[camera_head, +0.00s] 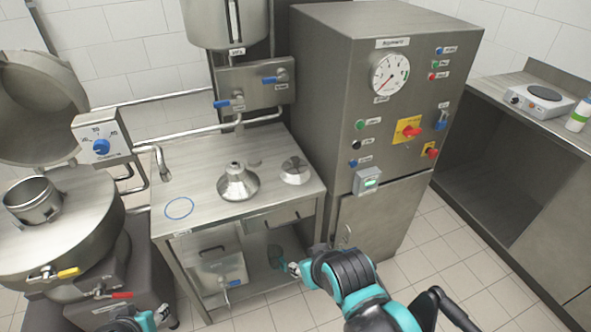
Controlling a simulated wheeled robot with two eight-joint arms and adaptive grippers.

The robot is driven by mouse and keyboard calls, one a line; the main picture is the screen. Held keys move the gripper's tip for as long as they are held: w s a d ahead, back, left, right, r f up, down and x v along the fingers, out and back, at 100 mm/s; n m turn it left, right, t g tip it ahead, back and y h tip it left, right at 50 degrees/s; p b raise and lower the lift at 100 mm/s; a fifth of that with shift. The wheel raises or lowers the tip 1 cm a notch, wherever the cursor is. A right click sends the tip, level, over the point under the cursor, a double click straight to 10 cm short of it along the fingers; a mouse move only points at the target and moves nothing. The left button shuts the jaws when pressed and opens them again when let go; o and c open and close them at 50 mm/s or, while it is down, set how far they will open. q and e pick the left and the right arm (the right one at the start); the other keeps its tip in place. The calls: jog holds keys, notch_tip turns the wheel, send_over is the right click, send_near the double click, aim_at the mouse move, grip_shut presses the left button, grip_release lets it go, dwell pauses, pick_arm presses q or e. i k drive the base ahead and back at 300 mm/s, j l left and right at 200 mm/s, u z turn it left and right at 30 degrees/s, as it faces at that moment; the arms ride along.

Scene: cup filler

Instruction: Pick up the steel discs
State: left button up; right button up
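A cone-shaped steel piece with a wide round base (238,184) stands on the steel table (215,206). A lower steel piece with a round base (295,172) stands to its right, near the table's right edge. A small flat steel disc (254,162) seems to lie behind and between them. I cannot tell which of these are the steel discs. My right gripper (284,264) is in front of the table, below its top and apart from the pieces. My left gripper (168,317) is at the bottom edge, partly cut off. Neither gripper's opening shows clearly.
A blue ring (179,208) marks the table's left part. A lidded steel kettle (62,238) stands at left. A control cabinet (385,120) rises at right. Valves with blue handles (252,88) hang over the table's back.

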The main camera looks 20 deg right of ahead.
aim_at(294, 171)
jog(key=z, duration=1.1)
jog(key=i+j+z, duration=0.15)
jog(key=i+z, duration=0.15)
jog(key=i, duration=0.2)
jog(key=i+j+z, duration=0.25)
jog(key=i, duration=0.3)
